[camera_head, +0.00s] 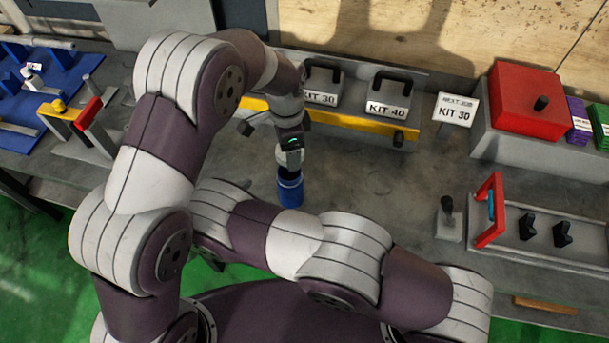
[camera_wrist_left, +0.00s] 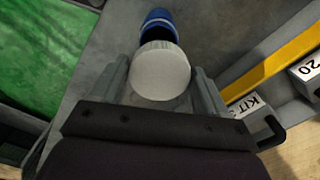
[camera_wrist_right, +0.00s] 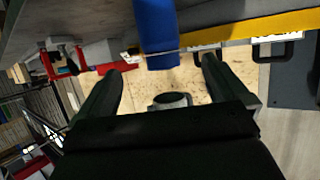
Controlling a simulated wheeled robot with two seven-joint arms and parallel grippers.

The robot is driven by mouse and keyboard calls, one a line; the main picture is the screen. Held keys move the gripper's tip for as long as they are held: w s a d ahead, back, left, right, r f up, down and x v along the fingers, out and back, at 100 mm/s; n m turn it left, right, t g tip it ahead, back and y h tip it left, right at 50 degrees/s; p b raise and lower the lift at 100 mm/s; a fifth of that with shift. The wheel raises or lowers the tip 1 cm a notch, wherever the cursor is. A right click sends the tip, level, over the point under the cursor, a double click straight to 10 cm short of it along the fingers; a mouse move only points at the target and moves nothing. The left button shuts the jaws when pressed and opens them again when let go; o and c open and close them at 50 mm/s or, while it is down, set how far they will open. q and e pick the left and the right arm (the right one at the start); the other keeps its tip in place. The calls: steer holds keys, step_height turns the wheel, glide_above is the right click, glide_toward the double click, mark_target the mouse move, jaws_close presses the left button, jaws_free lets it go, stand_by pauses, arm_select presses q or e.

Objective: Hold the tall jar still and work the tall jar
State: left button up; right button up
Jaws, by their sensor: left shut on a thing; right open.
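The blue tall jar (camera_head: 290,190) stands on the grey bench near the middle of the head view, below a gripper hand. In the left wrist view my left gripper (camera_wrist_left: 162,78) is shut on a white round lid (camera_wrist_left: 160,70), with the blue jar (camera_wrist_left: 158,20) beyond it. A dark band shows between lid and blue body; I cannot tell whether they touch. In the right wrist view my right gripper (camera_wrist_right: 160,68) is open, and the blue jar (camera_wrist_right: 155,30) shows in line with the gap between its fingers. My arms overlap in the head view and hide parts of each other.
A shelf with a yellow edge (camera_head: 350,124) and kit boxes stands behind the jar. A red box (camera_head: 525,98) is at the back right. A red-handled fixture (camera_head: 490,212) stands at right, and a blue rack (camera_head: 30,95) at far left.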

mark_target(282, 185)
arm_select(q)
steer(key=shift+s+a+r, duration=0.15)
steer(key=shift+s+a, duration=0.15)
steer(key=shift+a, duration=0.05)
steer(key=shift+w+d, duration=0.15)
arm_select(e)
steer(key=x, duration=1.1)
steer(key=shift+w+d+f, duration=0.1)
steer(key=shift+d, duration=0.15)
steer(key=c, duration=1.5)
arm_select(q)
steer(key=shift+f, duration=2.55)
steer(key=shift+f, duration=0.9)
steer(key=shift+f, duration=0.55)
